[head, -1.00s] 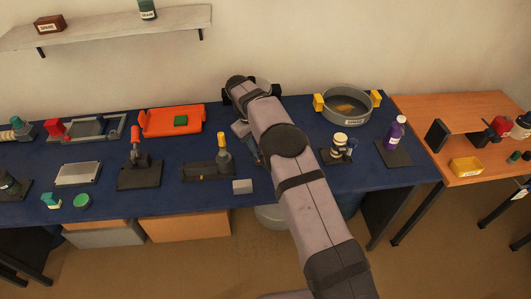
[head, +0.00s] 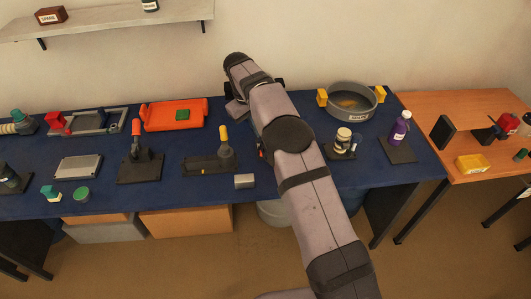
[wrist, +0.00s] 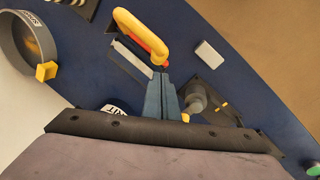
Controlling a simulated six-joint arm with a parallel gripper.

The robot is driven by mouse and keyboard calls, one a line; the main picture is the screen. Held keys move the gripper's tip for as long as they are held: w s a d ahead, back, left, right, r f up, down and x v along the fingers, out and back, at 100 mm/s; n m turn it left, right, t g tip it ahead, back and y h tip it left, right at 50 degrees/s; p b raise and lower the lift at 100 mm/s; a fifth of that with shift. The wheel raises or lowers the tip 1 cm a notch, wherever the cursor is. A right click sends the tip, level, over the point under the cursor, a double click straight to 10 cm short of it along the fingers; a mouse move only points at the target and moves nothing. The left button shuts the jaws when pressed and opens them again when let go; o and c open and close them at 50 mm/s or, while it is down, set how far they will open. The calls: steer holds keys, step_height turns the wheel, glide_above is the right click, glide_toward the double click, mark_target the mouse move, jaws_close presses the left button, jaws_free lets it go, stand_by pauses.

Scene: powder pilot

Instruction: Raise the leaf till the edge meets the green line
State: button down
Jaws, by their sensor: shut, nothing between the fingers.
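My gripper (wrist: 160,75) is shut and empty in the wrist view, its blue-grey fingers together. The fingertips are close to the lower end of a yellow looped handle (wrist: 128,20) with a red part along its inside; I cannot tell whether they touch. A grey, flat-edged strip (wrist: 130,58) lies beside the handle, possibly the leaf, but I cannot be sure. No green line can be made out. In the head view my own arm covers the gripper and most of this fixture; only a small red bit (head: 261,150) shows at the arm's left edge.
A lever with a yellow grip (head: 224,136) on a black base and a silver block (head: 244,181) stand left of my arm. A grey round pan (head: 350,98) with yellow lugs, a jar (head: 343,137) and a purple bottle (head: 399,128) stand right.

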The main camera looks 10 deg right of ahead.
steer(key=w+a+m+t+y+b, duration=0.4)
steer(key=w+a+t+y+b, duration=0.2)
steer(key=w+a+t+b, duration=0.7)
steer(key=s+d+m+t+h+b, duration=0.1)
steer(key=s+d+m+h+b, duration=0.3)
steer(key=s+d, duration=0.1)
steer(key=s+d+m+t+h+b, duration=0.2)
steer(key=s+d+m+h+b, duration=0.1)
steer(key=s+d+h+b, duration=0.2)
steer(key=s+d+m+t+h+b, duration=0.1)
steer(key=s+d+m+h+b, duration=0.3)
steer(key=s+d, duration=0.3)
steer(key=shift+d+r+m+t+h+b, duration=0.1)
steer(key=shift+d+m+t+h+b, duration=0.35)
steer(key=shift+d, duration=0.5)
steer(key=s+a+f+n+t+y+b, duration=0.2)
steer(key=s+a+f+n+y+b, duration=0.15)
steer(key=s+f, duration=0.4)
steer(key=s+a+f+n+t+y+b, duration=0.1)
steer(key=s+a+f+n+y+b, duration=0.15)
steer(key=s+f+b, duration=0.4)
steer(key=f+p+x, duration=0.1)
steer(key=p+x, duration=0.3)
steer(key=x, duration=0.9)
steer(key=shift+w+h+p, duration=0.2)
steer(key=shift+h+p, duration=0.1)
steer(key=shift+h, duration=0.05)
